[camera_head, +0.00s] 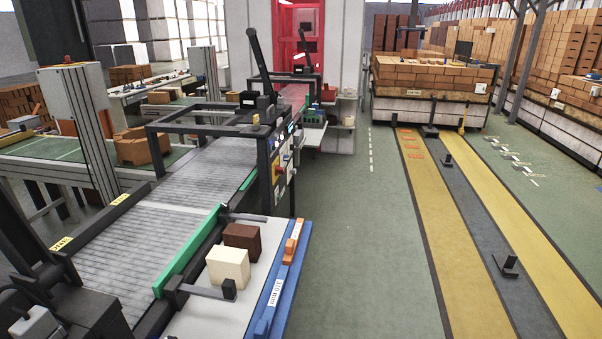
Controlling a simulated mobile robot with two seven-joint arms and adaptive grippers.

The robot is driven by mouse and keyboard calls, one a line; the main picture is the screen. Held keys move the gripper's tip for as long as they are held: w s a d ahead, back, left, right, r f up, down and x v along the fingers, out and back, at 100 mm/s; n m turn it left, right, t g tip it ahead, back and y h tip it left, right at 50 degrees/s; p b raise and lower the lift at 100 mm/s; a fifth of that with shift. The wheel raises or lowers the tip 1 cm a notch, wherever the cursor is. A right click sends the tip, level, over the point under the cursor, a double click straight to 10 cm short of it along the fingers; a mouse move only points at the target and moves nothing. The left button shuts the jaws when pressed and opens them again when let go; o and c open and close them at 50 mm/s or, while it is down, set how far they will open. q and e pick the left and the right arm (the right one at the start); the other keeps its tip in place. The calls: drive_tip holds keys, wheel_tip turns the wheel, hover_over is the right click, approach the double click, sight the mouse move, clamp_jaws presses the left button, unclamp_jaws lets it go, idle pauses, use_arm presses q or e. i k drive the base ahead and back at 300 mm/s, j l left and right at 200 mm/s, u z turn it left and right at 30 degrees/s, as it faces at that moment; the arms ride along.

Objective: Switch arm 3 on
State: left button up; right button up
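A black frame (207,128) spans the roller conveyor (190,178), with a black upright arm (259,62) standing on it. A control panel (281,166) with a red knob (285,158) and small coloured parts faces right on this frame's side. A second, similar black arm (304,45) stands farther back. Another dark machine part (45,265) is cut off at the lower left. I cannot read any arm number or tell a switch's position. Neither of my grippers is in view.
A white side table (205,306) with a blue edge (288,280) holds a cream block (228,266) and a dark brown block (242,239). Green floor (360,240) lies clear to the right.

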sight(280, 169)
drive_tip(key=i+l+z, duration=0.1)
drive_tip(key=z, duration=0.25)
drive_tip(key=i+z, duration=0.15)
drive_tip(key=z, duration=0.15)
drive_tip(key=i+z, duration=0.1)
drive_tip(key=z, duration=0.25)
drive_tip(key=i, duration=1.7)
drive_tip(key=i+u, duration=0.1)
drive_tip(key=i, duration=0.4)
drive_tip(key=i+l+u, duration=0.1)
drive_tip(key=i, duration=0.4)
drive_tip(key=i+l+u, duration=0.1)
drive_tip(key=i, duration=0.4)
drive_tip(key=l, duration=0.1)
